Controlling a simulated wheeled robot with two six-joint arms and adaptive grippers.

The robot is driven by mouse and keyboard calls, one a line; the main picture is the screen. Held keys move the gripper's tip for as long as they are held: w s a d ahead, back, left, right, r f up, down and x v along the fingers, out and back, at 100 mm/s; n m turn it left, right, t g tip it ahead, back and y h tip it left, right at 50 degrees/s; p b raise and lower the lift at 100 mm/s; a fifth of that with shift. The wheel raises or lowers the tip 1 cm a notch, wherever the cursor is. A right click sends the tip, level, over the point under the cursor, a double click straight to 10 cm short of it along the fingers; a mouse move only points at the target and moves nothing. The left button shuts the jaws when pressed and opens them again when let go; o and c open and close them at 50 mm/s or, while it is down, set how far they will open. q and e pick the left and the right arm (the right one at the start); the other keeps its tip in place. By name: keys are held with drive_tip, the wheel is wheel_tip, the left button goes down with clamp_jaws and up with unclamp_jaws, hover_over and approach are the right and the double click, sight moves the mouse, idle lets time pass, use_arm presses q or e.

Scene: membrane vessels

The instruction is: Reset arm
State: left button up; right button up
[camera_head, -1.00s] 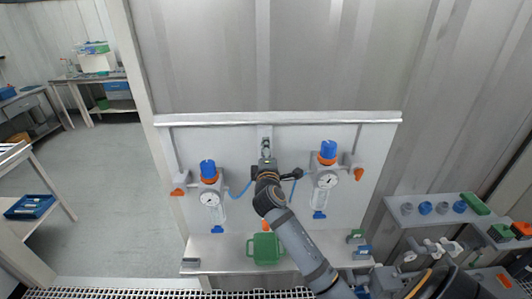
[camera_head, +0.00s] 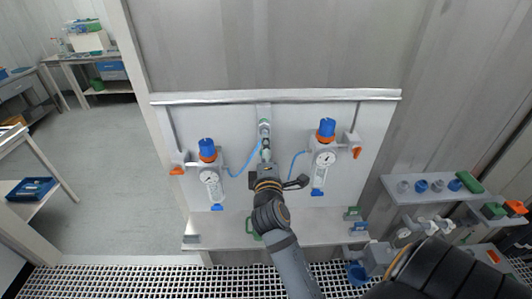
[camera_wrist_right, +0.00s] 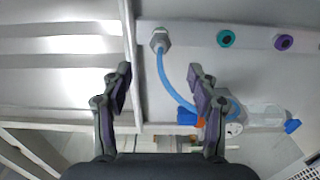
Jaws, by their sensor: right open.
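My right arm reaches up from the bottom right of the head view. Its gripper (camera_head: 265,160) is in front of the middle strip of the white panel (camera_head: 335,115). In the right wrist view the two fingers (camera_wrist_right: 160,72) stand wide apart with nothing gripped. A blue hose (camera_wrist_right: 166,76) hangs from a grey fitting (camera_wrist_right: 160,40) on the panel, seen between and beyond the fingers. A teal ring port (camera_wrist_right: 225,39) and a purple ring port (camera_wrist_right: 284,42) sit along the same strip. My left gripper is not in view.
Two filter units with gauges, left (camera_head: 209,165) and right (camera_head: 325,160), flank the gripper. A ledge (camera_head: 320,232) runs below, with a green item (camera_head: 250,228) mostly hidden by my arm. A shelf (camera_head: 405,200) with small fittings is at right.

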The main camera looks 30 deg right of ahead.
drive_tip(key=shift+s+a, duration=0.1)
drive_tip(key=shift+s, duration=0.2)
idle(0.4)
drive_tip(key=w+a+f+g+y+b, duration=0.1)
drive_tip(key=a+f+g+y+b, duration=0.15)
drive_tip(key=f, duration=1.45)
drive_tip(key=w+a+f+g+y+b, duration=0.1)
drive_tip(key=a+f+y+b, duration=0.2)
drive_tip(key=f, duration=1.3)
drive_tip(key=s+a+f+m+g+y, duration=0.1)
drive_tip(key=s+f, duration=0.2)
drive_tip(key=f, duration=0.4)
drive_tip(key=s+a+f+m+g, duration=0.1)
drive_tip(key=s+f+m+g, duration=0.15)
drive_tip(key=f, duration=0.45)
drive_tip(key=s+f+m+g+y+b, duration=0.2)
drive_tip(key=s+f+m+g+b, duration=0.1)
drive_tip(key=s+f, duration=1.35)
drive_tip(key=s+d+f+m+g+b, duration=0.1)
drive_tip(key=s+d+f+m+g, duration=0.1)
drive_tip(key=s+f, duration=0.4)
drive_tip(key=s+d+f+m+g+b, duration=0.1)
drive_tip(key=s+f, duration=0.6)
drive_tip(key=s, duration=0.7)
drive_tip(key=shift+s+d+m+g, duration=0.15)
drive_tip(key=shift+d+m+g, duration=0.45)
drive_tip(key=shift+m, duration=0.45)
